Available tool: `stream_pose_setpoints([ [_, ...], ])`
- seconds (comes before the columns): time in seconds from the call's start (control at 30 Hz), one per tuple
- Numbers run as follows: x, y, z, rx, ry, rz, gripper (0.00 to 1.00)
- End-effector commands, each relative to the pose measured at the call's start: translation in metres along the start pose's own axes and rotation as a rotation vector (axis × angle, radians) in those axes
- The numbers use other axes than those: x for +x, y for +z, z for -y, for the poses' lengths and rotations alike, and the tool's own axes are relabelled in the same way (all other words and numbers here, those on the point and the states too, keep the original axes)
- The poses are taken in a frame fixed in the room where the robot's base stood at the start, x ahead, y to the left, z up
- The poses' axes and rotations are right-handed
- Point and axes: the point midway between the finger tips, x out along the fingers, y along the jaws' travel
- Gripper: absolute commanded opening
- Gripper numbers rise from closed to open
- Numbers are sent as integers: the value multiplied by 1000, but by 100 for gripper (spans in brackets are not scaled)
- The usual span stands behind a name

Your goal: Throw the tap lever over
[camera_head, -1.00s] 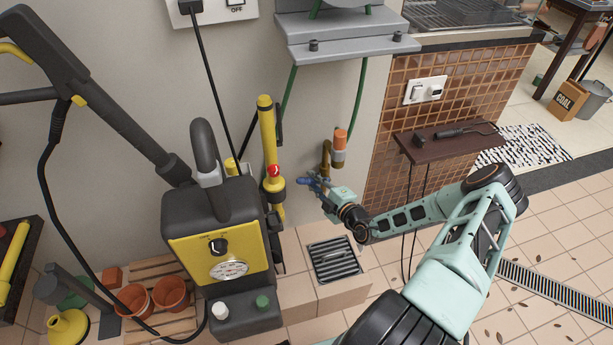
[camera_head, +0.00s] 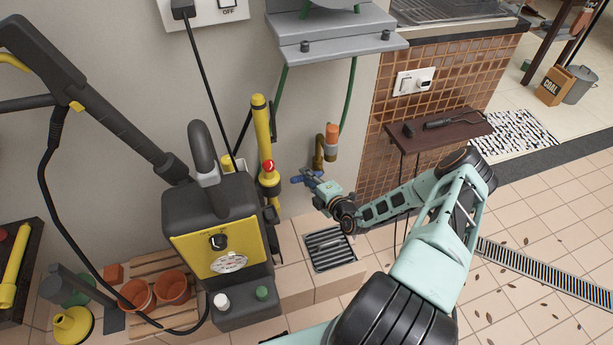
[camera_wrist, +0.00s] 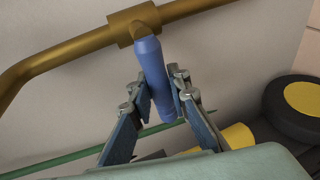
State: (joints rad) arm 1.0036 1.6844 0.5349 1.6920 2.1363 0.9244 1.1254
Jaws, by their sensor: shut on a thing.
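The blue tap lever (camera_wrist: 152,72) hangs from the brass tap pipe (camera_wrist: 70,48) in the wrist view. My gripper (camera_wrist: 158,95) has a finger on each side of the lever and is shut on it, around its middle and lower part. In the head view, my gripper (camera_head: 312,180) is at the tap, just below the brass pipe (camera_head: 319,152) with its orange fitting (camera_head: 332,132). The blue lever (camera_head: 299,179) there points left, partly hidden by the fingers.
A yellow-and-black pressure washer (camera_head: 218,240) stands left of the tap, with a yellow upright tube (camera_head: 264,140) between. A drain grate (camera_head: 330,248) lies below my gripper. A dark wooden shelf (camera_head: 440,131) is on the tiled wall to the right.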

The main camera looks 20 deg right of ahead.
Motion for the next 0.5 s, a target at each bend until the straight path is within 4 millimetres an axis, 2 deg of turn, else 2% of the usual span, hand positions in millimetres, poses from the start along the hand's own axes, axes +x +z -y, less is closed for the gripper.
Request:
stream_pose_setpoints([
  [0.13, 0, 1, 2, -4, -4, 0, 0],
  [0.17, 0, 1, 2, -3, -4, 0, 20],
  [0.3, 0, 1, 2, -2, -3, 1, 35],
  [0.5, 0, 0, 1, 0, -2, 0, 35],
])
